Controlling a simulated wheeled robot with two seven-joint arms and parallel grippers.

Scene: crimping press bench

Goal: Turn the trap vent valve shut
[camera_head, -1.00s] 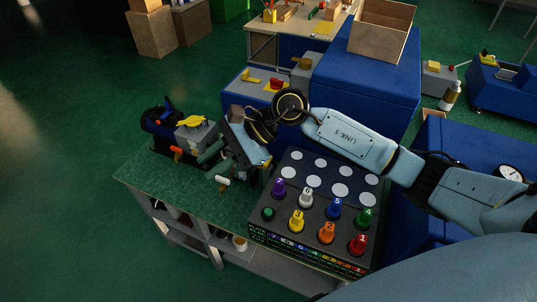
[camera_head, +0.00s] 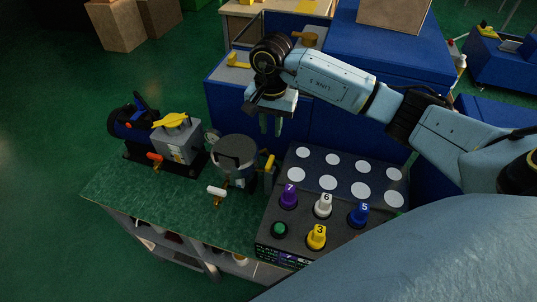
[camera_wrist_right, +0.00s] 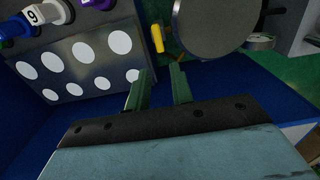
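The trap is a dark round pot with a flat grey lid (camera_head: 235,152) on the green bench, and its lid also shows in the right wrist view (camera_wrist_right: 218,22). A white-handled valve (camera_head: 216,191) sits low on its front, its handle lying roughly crosswise. A yellow-handled valve (camera_head: 270,162) sits on its right side, its handle near upright; it also shows in the wrist view (camera_wrist_right: 158,38). No label tells which is the vent valve. My right gripper (camera_head: 270,130) is open and empty, fingers down, above and behind the yellow handle, apart from it. My left gripper is out of view.
A grey pump (camera_head: 178,143) with yellow top and orange handle (camera_head: 155,158) stands left of the trap, a round gauge (camera_head: 212,136) between them. A sloped panel with white discs and numbered knobs (camera_head: 325,183) stands right of it. Blue cabinets (camera_head: 335,125) stand behind.

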